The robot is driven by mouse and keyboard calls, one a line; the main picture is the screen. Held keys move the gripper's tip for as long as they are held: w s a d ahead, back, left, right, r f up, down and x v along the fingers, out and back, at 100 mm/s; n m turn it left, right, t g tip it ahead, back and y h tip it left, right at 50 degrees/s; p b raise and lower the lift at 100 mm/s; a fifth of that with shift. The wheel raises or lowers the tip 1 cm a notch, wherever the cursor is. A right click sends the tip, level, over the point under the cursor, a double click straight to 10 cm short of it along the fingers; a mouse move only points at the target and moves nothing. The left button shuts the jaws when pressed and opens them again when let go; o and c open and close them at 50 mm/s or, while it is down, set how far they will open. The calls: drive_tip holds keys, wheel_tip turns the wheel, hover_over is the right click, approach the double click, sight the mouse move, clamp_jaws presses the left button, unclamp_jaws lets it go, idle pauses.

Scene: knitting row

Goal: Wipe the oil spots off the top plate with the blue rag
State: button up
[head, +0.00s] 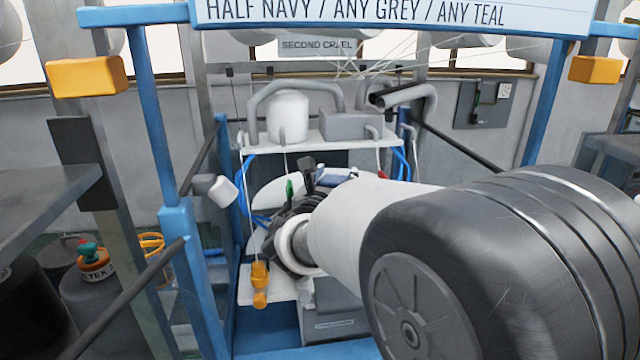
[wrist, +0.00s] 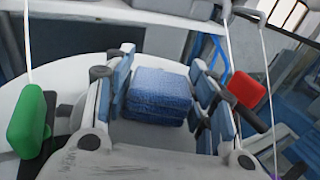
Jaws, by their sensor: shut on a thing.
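The folded blue rag (wrist: 158,95) is held between the fingers of my gripper (wrist: 162,88) in the wrist view. In the head view my arm hides much of the gripper, and a small dark blue patch that looks like the rag (head: 338,181) shows just past it. A pale rounded plate (wrist: 62,88), which looks like the top plate, lies behind and below the fingers. Its pale curved edge also shows in the head view (head: 272,187). I see no oil spots; the gripper and rag cover part of the plate. I cannot tell whether the rag touches it.
A green block (wrist: 28,120) and a red block (wrist: 246,90) flank my gripper on thin lines. A shelf (head: 345,143) with a white canister (head: 288,117) and pipes stands behind. Blue posts (head: 152,115) frame the machine. An orange piece (head: 260,283) hangs at the front left.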

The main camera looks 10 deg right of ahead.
drive_tip(key=shift+w, duration=0.2)
drive_tip(key=shift+s+f+b, duration=0.2)
drive_tip(key=shift+s+b, duration=0.65)
drive_tip(key=shift+s, duration=1.25)
drive_tip(key=shift+w+r, duration=0.1)
drive_tip(key=shift+w, duration=2)
drive_tip(key=shift+r+p, duration=2.05)
drive_tip(key=shift+r, duration=1.05)
drive_tip(key=shift+r+p, duration=1)
drive_tip(key=shift+r, duration=0.6)
drive_tip(key=shift+f, duration=0.15)
